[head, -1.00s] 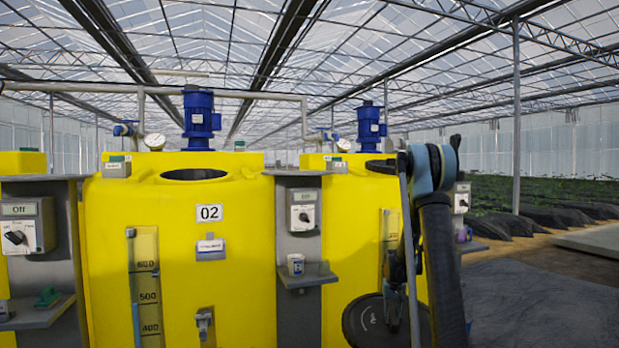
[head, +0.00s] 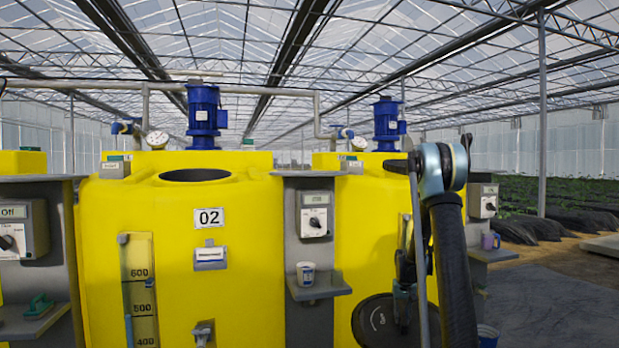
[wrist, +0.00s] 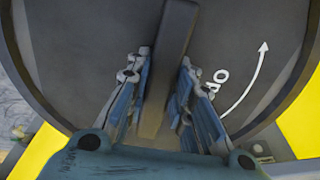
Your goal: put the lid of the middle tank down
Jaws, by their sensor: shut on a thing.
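The middle tank (head: 247,260) is yellow and marked 02. Its round top opening (head: 195,175) is uncovered and dark. The lid (head: 372,320) is a black disc with white markings, held tilted up on edge low at the right, in front of the right tank. Its lower edge is cut off by the frame. In the wrist view the lid (wrist: 80,50) fills most of the picture. My gripper (wrist: 163,85) is shut on the lid's bar handle (wrist: 170,50), with one blue finger on each side. In the head view my arm partly hides the gripper and lid.
Grey panels with control boxes stand beside the tank; the right one has a shelf (head: 318,288) with a cup (head: 306,274). A blue motor (head: 203,115) and a pipe with a gauge (head: 157,139) rise behind the opening. Open floor (head: 555,290) lies at the right.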

